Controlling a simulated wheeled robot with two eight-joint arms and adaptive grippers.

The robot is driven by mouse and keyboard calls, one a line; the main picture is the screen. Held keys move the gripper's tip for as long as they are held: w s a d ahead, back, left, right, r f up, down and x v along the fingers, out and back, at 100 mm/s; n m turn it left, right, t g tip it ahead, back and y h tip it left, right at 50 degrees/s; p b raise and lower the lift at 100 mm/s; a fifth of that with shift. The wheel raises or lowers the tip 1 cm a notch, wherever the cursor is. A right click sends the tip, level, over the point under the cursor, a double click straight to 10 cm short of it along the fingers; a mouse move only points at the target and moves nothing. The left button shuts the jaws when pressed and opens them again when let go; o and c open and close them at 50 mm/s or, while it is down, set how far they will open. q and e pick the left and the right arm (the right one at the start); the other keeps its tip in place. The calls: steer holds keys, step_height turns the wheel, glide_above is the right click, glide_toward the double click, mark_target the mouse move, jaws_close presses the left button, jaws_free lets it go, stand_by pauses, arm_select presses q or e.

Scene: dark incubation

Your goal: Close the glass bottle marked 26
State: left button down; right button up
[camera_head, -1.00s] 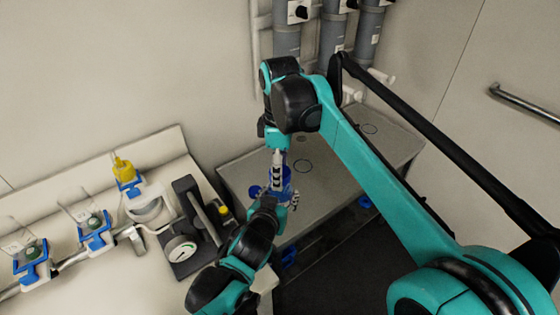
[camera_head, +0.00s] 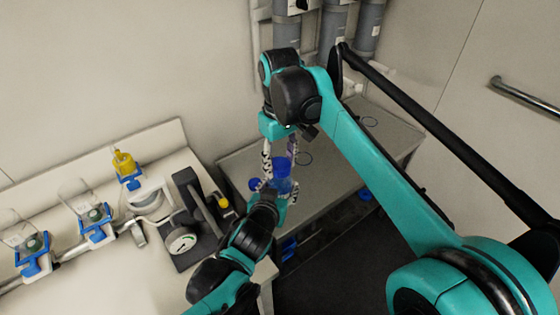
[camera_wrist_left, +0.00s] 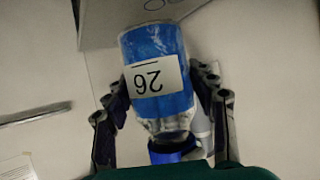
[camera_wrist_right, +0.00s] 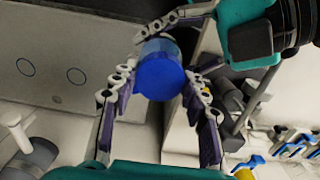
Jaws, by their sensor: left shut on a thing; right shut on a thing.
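The glass bottle marked 26 (camera_wrist_left: 160,48) has a blue body and a white label, and appears upside down in the left wrist view. My left gripper (camera_wrist_left: 158,92) is shut around its body. A blue cap (camera_wrist_left: 176,151) is at the bottle's neck; how tightly it sits cannot be told. In the right wrist view the round blue cap (camera_wrist_right: 161,77) lies between the fingers of my right gripper (camera_wrist_right: 163,84), which is shut on it from above. In the head view the bottle (camera_head: 281,184) is partly hidden between both grippers.
A grey table (camera_head: 326,180) lies behind and below the bottle. Another blue item (camera_head: 255,184) shows left of it. A black device with a dial (camera_head: 181,242) stands on the left bench, with several blue holders, one bearing a yellow bottle (camera_head: 123,163). Grey cylinders (camera_head: 330,35) are on the wall.

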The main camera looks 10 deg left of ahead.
steer(key=m, duration=0.9)
steer(key=o, duration=1.3)
steer(key=shift+r, duration=0.1)
steer(key=shift+r, duration=2.15)
steer(key=shift+c, duration=0.5)
